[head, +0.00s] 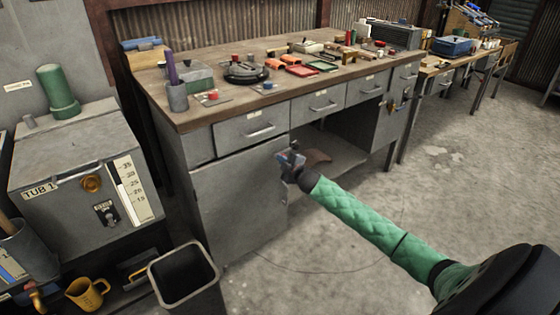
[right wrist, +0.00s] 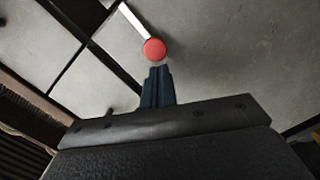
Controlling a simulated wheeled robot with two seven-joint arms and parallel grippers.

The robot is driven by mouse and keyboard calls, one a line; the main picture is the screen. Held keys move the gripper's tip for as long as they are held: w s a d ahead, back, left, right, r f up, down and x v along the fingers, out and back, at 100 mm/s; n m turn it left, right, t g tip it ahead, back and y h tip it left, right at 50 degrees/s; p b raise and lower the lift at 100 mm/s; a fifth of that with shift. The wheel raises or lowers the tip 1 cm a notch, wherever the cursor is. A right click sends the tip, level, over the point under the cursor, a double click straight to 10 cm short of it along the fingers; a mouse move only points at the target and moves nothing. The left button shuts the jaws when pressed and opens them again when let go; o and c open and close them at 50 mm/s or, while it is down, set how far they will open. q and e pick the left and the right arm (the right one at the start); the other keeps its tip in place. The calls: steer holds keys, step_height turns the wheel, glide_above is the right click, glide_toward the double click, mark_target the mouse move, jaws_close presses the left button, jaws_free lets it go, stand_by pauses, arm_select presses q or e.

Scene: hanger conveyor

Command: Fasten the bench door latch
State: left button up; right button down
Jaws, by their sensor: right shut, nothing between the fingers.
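The grey bench door (head: 235,205) is at the bench's lower left and looks roughly in line with the bench front; I cannot tell if it is fully closed. In the right wrist view, a pale latch bar (right wrist: 133,20) ends in a round red knob (right wrist: 154,49) on a grey panel. My right gripper (head: 287,162) is at the door's upper right corner and hides the latch in the head view. Its fingers (right wrist: 156,74) are shut and empty, with the tips just short of the knob; contact is unclear. My left gripper is out of view.
The workbench top (head: 215,112) carries tools and trays. Drawers (head: 252,128) sit above the door, and an open bay lies to its right. A grey bin (head: 183,272) stands in front of the door's left side. The concrete floor (head: 460,190) at right is clear.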

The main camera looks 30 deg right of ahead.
steer(key=shift+d, duration=0.1)
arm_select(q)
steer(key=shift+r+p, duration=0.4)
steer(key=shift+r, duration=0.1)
arm_select(e)
steer(key=d, duration=0.4)
steer(key=shift+w, duration=0.15)
